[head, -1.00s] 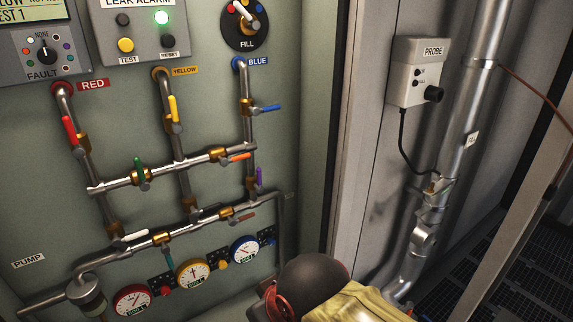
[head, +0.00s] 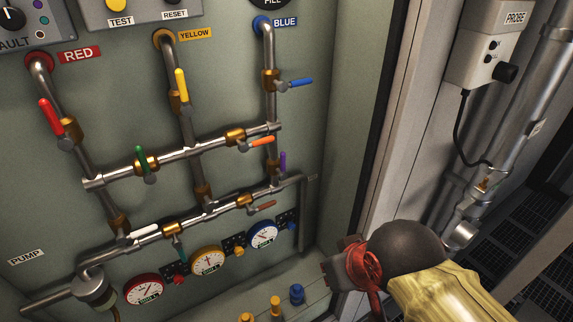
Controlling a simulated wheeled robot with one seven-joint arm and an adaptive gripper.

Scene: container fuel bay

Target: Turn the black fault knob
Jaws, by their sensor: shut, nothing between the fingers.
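The black fault knob (head: 12,18) is at the top left corner of the head view, on a grey panel. The left part of its dial and label is cut off by the picture edge. A white pointer mark shows on the knob, and coloured dots lie to its right. My gripper (head: 338,272) is at the lower right, reddish, in front of my black wrist and yellow arm. It is shut and empty, far from the knob. Its fingertips are small and partly unclear.
Red (head: 48,112), yellow (head: 181,86) and blue (head: 297,82) valve handles sit on pipes between knob and gripper. Several gauges (head: 208,260) are below. A probe box (head: 487,45) hangs on the right wall.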

